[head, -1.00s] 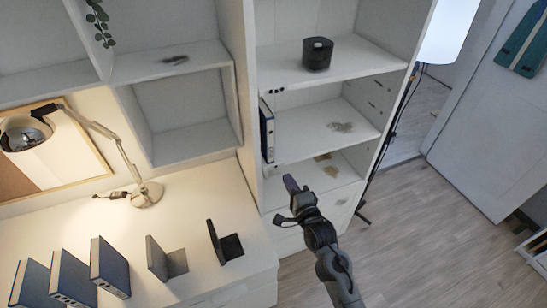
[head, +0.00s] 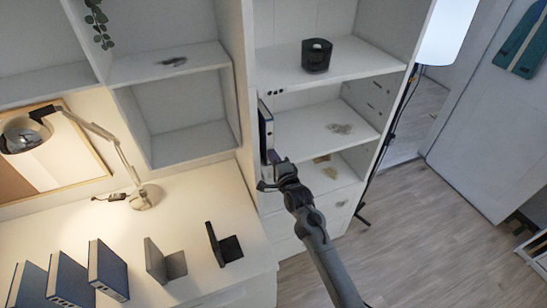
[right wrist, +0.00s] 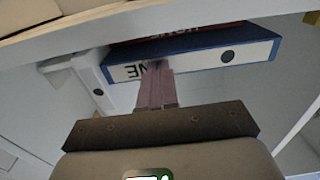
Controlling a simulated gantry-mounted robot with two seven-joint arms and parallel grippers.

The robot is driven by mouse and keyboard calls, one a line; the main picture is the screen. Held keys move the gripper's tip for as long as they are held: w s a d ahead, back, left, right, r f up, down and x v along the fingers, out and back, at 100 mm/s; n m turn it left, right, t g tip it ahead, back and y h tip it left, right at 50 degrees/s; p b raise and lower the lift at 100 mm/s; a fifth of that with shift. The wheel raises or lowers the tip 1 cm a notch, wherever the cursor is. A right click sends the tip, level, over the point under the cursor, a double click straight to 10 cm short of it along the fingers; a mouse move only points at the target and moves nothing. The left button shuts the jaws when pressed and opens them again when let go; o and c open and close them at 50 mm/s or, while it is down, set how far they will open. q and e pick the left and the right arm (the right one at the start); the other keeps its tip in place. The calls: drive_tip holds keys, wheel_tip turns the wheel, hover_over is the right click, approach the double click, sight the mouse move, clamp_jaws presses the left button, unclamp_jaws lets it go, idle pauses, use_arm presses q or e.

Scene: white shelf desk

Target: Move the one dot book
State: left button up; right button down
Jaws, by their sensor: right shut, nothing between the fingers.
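The one dot book is a blue binder with a white spine. It stands upright at the left side of a middle compartment of the white shelf in the head view (head: 265,128). In the right wrist view its spine (right wrist: 210,60) shows one black dot and part of a printed word. My right gripper (head: 268,162) is at the lower end of the spine in the head view. Its shut fingers (right wrist: 157,72) overlap the lettered end in the wrist view; I cannot tell whether they touch it. My left gripper is not in view.
A dark cup (head: 317,56) stands on the shelf board above. A red item (right wrist: 190,32) shows behind the book.

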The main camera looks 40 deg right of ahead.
sight(268, 147)
idle(0.3)
drive_tip(key=b+x, duration=0.1)
drive_tip(key=x, duration=0.4)
drive_tip(key=shift+w, duration=0.1)
